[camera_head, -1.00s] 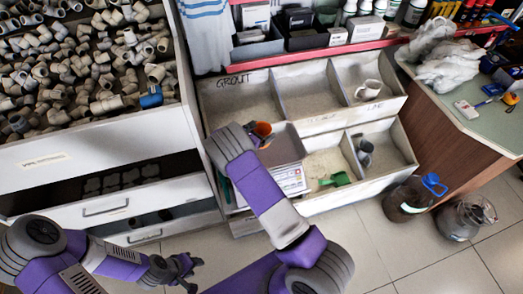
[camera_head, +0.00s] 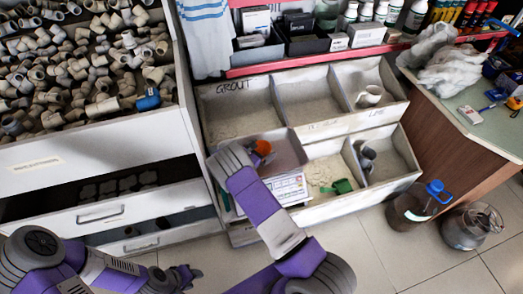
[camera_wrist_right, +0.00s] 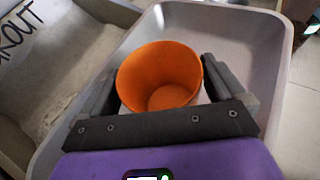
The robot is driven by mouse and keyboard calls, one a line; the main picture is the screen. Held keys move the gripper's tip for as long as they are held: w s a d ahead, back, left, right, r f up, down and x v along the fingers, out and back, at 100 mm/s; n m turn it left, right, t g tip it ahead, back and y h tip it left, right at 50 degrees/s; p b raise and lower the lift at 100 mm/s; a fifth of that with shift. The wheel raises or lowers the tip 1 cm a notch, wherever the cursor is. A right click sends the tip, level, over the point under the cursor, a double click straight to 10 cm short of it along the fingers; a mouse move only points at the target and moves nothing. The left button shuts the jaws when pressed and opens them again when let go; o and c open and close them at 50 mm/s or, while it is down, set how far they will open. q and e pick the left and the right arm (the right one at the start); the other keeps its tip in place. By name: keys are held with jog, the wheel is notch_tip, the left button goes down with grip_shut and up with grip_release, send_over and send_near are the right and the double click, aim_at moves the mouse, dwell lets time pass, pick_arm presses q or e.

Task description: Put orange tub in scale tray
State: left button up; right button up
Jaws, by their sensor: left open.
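The orange tub (camera_head: 263,147) is over the left part of the grey scale tray (camera_head: 287,150), mouth up and slightly tilted in the head view. In the right wrist view, the tub (camera_wrist_right: 160,75) sits between the two dark fingers of my right gripper (camera_wrist_right: 163,85), which meet its sides. Its inside looks empty. I cannot tell whether its base touches the tray floor (camera_wrist_right: 215,25). My right wrist covers the tray's left side in the head view. My left gripper (camera_head: 185,278) is open and empty, low over the floor in front of the drawers.
Bins (camera_head: 240,108) with grey material stand behind the scale. A green scoop (camera_head: 343,186) and grey cup lie in the lower bins. A drawer cabinet (camera_head: 100,150) with pipe fittings is at left. A blue-capped jug (camera_head: 415,203) and another container stand on the floor at right.

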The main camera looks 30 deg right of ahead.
jog(key=shift+r, duration=0.1)
jog(key=shift+a+r, duration=0.1)
jog(key=shift+r, duration=0.1)
jog(key=p+v, duration=0.3)
jog(key=v, duration=0.8)
jog(key=shift+s+a, duration=0.25)
jog(key=shift+a, duration=0.1)
